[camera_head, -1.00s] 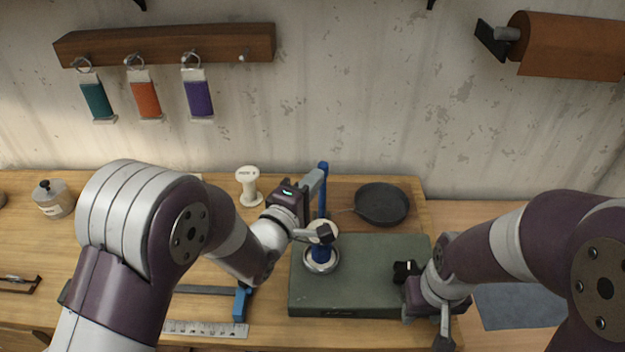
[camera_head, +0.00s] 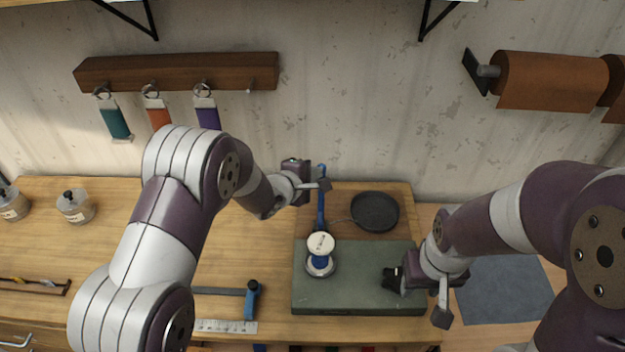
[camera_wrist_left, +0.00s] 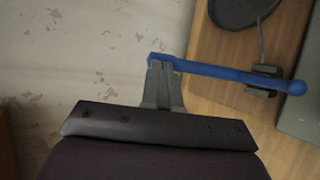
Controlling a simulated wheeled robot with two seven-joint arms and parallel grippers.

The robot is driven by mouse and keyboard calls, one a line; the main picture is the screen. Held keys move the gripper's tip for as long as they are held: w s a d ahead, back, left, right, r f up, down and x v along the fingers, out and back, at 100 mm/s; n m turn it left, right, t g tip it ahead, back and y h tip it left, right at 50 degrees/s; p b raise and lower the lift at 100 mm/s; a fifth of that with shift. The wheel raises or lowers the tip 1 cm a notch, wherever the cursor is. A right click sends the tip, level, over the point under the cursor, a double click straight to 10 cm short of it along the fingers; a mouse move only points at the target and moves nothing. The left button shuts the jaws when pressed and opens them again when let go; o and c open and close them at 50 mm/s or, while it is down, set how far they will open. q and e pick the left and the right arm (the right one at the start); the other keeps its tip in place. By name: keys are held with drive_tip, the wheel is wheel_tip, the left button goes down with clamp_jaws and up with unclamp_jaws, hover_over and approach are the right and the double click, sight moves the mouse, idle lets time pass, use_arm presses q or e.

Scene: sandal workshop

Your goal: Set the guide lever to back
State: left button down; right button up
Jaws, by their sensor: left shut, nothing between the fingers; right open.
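A long blue lever (camera_head: 321,200), which I take to be the guide lever, runs from the green slab's (camera_head: 385,258) back edge toward the wall. In the left wrist view the lever (camera_wrist_left: 225,74) crosses from a rounded end at right to a far end by my fingers. My left gripper (camera_head: 315,173) is shut and empty; its fingertips (camera_wrist_left: 160,66) lie at the lever's far end, seemingly touching it, though contact is unclear. My right gripper (camera_head: 393,279) is open and empty over the slab's right part.
A round white-topped tool with a blue body (camera_head: 320,246) stands on the slab. A dark pan (camera_head: 375,211) lies behind it. A blue clamp on a grey bar (camera_head: 250,298) and a ruler (camera_head: 226,326) lie left of the slab. The wall stands close behind.

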use_arm(q)
drive_tip(key=shift+w+f+g, duration=0.25)
drive_tip(key=shift+w+g, duration=0.05)
drive_tip(key=shift+w, duration=0.2)
use_arm(e)
drive_tip(key=shift+w+r, duration=0.1)
drive_tip(key=shift+r, duration=0.6)
use_arm(q)
drive_tip(key=shift+s, duration=0.1)
drive_tip(key=shift+s+f, duration=0.15)
drive_tip(key=shift+s, duration=0.55)
use_arm(e)
drive_tip(key=shift+r, duration=0.15)
